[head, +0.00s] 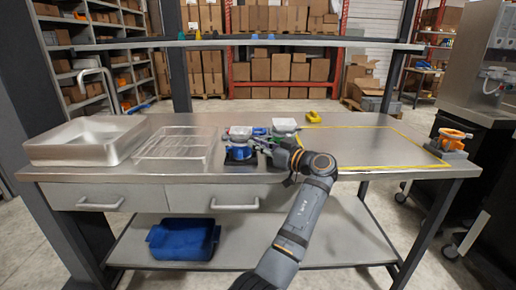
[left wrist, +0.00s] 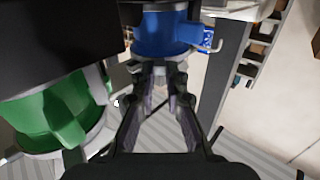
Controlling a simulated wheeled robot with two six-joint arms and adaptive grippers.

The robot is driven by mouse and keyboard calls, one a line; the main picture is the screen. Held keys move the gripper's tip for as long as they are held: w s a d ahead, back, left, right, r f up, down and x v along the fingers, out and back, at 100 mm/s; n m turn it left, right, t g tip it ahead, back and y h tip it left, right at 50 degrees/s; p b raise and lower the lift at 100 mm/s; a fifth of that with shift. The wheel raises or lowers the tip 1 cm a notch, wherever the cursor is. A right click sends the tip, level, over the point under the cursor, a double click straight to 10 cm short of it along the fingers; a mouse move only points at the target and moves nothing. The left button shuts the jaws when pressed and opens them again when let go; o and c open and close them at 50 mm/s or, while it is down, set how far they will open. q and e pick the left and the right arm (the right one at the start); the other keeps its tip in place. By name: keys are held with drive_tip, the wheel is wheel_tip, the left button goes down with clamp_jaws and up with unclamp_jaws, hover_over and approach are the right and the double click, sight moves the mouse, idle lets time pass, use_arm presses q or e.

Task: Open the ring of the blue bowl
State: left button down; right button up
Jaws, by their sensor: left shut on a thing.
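The blue bowl (head: 239,134) stands near the table's front edge, with a pale top and its blue ring (head: 238,153) below, on a dark base. In the left wrist view the blue ring (left wrist: 160,35) is at the top centre, with a small metal loop at its right. My left gripper (head: 262,143) reaches it from the right. In the left wrist view its fingertips (left wrist: 161,74) are closed together at the ring's near edge, shut on a small part of it. The exact grip is partly hidden by the fingers. My right gripper is in neither view.
A yellow clamp (head: 315,118) and orange unit (head: 452,140) are right. The taped area is clear.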

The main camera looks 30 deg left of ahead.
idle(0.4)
use_arm(q)
drive_tip(key=c, duration=1.4)
unclamp_jaws()
drive_tip(key=shift+o, duration=0.2)
drive_tip(key=shift+r, duration=0.1)
wheel_tip(320, 180, up, 10)
